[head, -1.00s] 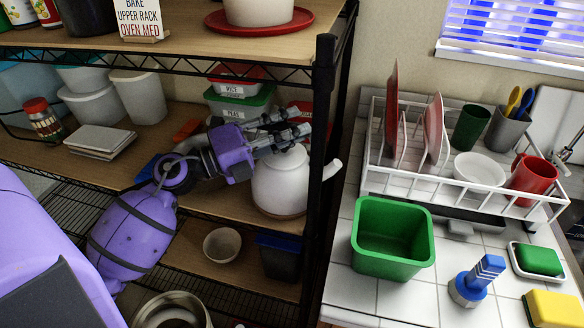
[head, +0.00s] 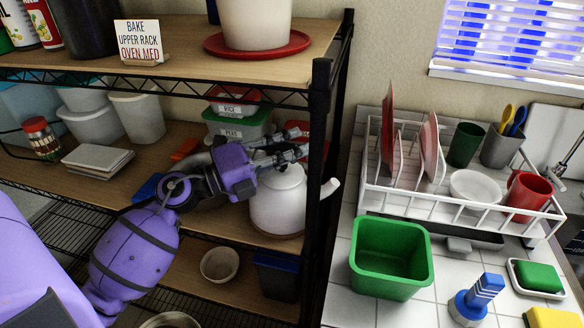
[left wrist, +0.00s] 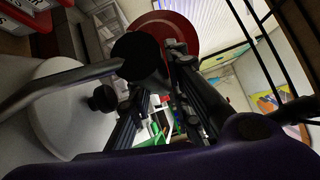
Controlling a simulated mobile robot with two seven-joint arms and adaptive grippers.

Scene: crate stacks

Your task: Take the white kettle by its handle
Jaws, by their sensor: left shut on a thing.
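The white kettle (head: 277,208) stands on the middle wooden shelf, near the black corner post, its spout pointing right past the post. My left gripper (head: 292,146) reaches over it from the left and is shut at the kettle's handle, above the lid. The fingers hide most of the handle in the head view. In the left wrist view the kettle's pale body (left wrist: 70,105) and dark lid knob (left wrist: 102,98) fill the left side. The grey handle (left wrist: 55,84) runs in between the left gripper's fingers (left wrist: 160,85). My right gripper is in neither view.
The black shelf post (head: 317,140) stands close right of the gripper. Lidded food boxes (head: 238,122) sit behind it. The upper shelf (head: 170,70) hangs overhead, with a pot on a red plate (head: 257,44). A dish rack (head: 465,205) and green bin (head: 390,285) are on the counter.

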